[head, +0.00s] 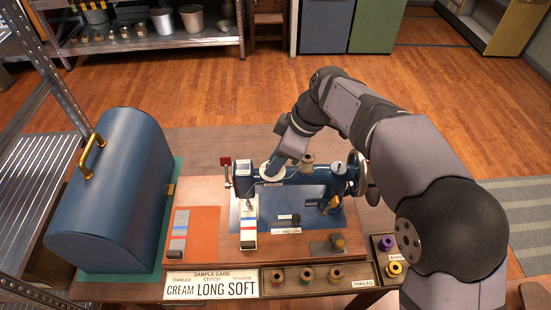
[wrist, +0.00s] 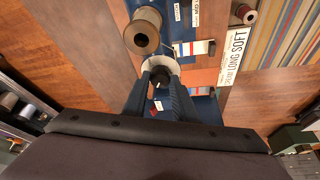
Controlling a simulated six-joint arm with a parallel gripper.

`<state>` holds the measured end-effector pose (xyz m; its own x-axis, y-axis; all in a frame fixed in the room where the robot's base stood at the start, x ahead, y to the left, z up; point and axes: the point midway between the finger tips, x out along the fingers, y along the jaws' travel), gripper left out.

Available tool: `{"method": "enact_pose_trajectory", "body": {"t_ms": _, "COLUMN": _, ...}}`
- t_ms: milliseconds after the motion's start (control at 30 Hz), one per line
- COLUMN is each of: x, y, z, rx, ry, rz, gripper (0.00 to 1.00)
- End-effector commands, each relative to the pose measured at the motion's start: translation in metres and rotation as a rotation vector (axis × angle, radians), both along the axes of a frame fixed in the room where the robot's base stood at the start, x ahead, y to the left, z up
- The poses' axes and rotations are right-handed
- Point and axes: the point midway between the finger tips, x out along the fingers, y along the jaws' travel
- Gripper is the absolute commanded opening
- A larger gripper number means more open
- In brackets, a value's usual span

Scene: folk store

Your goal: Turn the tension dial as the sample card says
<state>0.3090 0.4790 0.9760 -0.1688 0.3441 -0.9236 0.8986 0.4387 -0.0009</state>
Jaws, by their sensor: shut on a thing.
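The blue sewing machine (head: 325,180) stands on a wooden board. The tension dial (head: 267,173) shows as a pale disc at the left end of its top, partly hidden by my gripper (head: 275,163). In the wrist view, my gripper (wrist: 160,80) is shut on the dial's dark knob, with the pale dial disc (wrist: 172,64) around it. The dial's marks and pointer cannot be read. The sample card (head: 212,285) at the front reads thread CREAM, stitch LONG, tension SOFT; it also shows in the wrist view (wrist: 235,55).
A thread spool (head: 307,161) stands on the machine top just right of my gripper. A blue domed case (head: 112,190) with a brass handle stands at left. A thread tray (head: 320,291) with several spools lies in front. A metal shelf rack (head: 35,150) is at far left.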

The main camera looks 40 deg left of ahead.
Motion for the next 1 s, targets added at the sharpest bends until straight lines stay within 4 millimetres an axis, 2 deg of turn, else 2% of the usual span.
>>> {"method": "enact_pose_trajectory", "body": {"t_ms": 467, "x": 0.0007, "y": 0.0005, "z": 0.0009, "rx": 0.002, "ry": -0.002, "rz": 0.020, "gripper": 0.03}}
{"method": "enact_pose_trajectory", "body": {"t_ms": 500, "x": 0.0007, "y": 0.0005, "z": 0.0009, "rx": 0.002, "ry": -0.002, "rz": 0.020, "gripper": 0.27}}
{"method": "enact_pose_trajectory", "body": {"t_ms": 567, "x": 0.0006, "y": 0.0005, "z": 0.0008, "rx": 0.002, "ry": -0.002, "rz": 0.020, "gripper": 0.42}}
{"method": "enact_pose_trajectory", "body": {"t_ms": 1000, "x": 0.0016, "y": -0.0016, "z": 0.0056, "rx": 0.001, "ry": -0.002, "rz": 0.019, "gripper": 0.43}}
